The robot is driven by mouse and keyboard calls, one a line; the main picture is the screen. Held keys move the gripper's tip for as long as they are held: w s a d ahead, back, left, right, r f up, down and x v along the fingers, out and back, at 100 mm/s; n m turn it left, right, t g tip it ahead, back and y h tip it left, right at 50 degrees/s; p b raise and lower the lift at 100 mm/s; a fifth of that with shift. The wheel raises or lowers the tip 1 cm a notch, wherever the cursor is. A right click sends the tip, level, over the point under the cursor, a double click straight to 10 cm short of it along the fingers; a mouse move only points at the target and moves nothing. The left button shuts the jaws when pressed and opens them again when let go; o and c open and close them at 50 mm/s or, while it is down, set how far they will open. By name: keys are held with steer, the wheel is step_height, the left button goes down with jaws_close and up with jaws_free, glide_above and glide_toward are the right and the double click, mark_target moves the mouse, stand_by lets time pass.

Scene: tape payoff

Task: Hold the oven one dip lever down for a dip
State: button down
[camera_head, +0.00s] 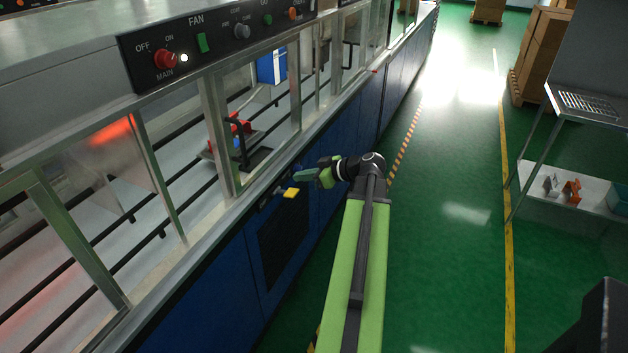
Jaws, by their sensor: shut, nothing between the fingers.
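A small lever with a yellow end (291,192) sticks out from the front of the blue cabinet line, below the metal ledge. It is likely the dip lever, but no label on it can be read. My gripper (304,175) is shut and empty. In the picture its fingertips lie just above and to the right of the yellow end. Whether they touch it cannot be told. My green arm reaches up to it from the bottom.
A black control panel (215,45) with a red MAIN knob (165,58) and a FAN switch (203,42) sits at upper left. Framed windows run along the blue cabinets (335,175). The green floor (445,200) is clear to the right, before a metal shelf (565,180).

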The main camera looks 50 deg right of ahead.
mark_target(297, 192)
steer(key=x, duration=0.2)
steer(key=shift+w+f+b, duration=0.15)
steer(key=shift+f+b, duration=0.15)
steer(key=shift+b, duration=0.05)
step_height(297, 192, down, 3)
steer(key=b, duration=0.2)
steer(key=shift+w+r+b, duration=0.1)
steer(key=shift+r+b, duration=0.05)
steer(key=shift+b, duration=0.2)
steer(key=shift+s+f+b, duration=0.25)
steer(key=shift+f+b, duration=0.25)
